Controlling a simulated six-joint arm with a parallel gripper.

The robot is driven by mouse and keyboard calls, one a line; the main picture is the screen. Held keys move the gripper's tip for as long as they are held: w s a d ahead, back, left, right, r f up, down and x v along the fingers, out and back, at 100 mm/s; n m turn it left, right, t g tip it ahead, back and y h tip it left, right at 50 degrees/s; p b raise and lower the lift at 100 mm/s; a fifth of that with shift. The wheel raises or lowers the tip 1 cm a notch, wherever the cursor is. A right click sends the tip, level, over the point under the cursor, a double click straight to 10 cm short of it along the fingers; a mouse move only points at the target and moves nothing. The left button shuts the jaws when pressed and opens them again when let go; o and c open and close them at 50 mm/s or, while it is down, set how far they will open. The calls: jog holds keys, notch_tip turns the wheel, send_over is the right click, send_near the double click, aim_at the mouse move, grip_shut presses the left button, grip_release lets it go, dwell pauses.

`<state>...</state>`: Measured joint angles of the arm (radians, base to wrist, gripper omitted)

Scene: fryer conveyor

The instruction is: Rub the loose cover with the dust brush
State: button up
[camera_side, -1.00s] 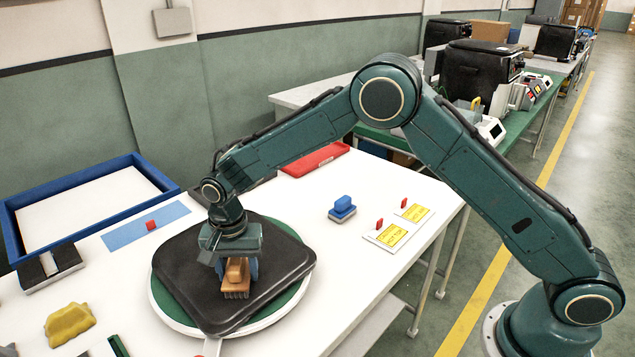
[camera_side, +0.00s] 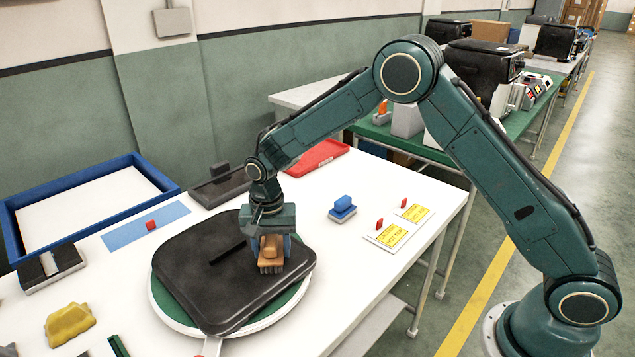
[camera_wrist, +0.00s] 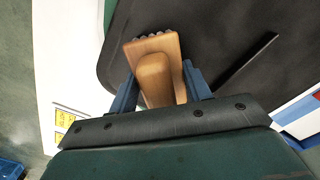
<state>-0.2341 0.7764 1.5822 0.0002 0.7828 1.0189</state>
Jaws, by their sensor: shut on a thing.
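The dust brush (camera_side: 271,254) has a tan wooden body and bristles along its lower edge. My gripper (camera_side: 270,245) is shut on it, and the brush is down at the right part of the loose cover. The loose cover (camera_side: 195,285) is a black slab with rounded corners and a dark slot-like mark, lying flat on a round green and white turntable (camera_side: 163,304). In the wrist view the brush (camera_wrist: 155,75) sits between my blue fingers, with the black cover (camera_wrist: 225,40) beyond it. Whether the bristles touch the cover is hard to tell.
A blue-rimmed tray (camera_side: 90,185), a dark holder (camera_side: 218,188) and a red tray (camera_side: 318,158) stand at the back. A blue block (camera_side: 342,208) and yellow labelled cards (camera_side: 390,236) lie to the right. A yellow lump (camera_side: 69,324) lies at front left. White table is clear between.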

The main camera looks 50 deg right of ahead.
jog(key=shift+a+r, duration=0.1)
jog(key=shift+r, duration=4.05)
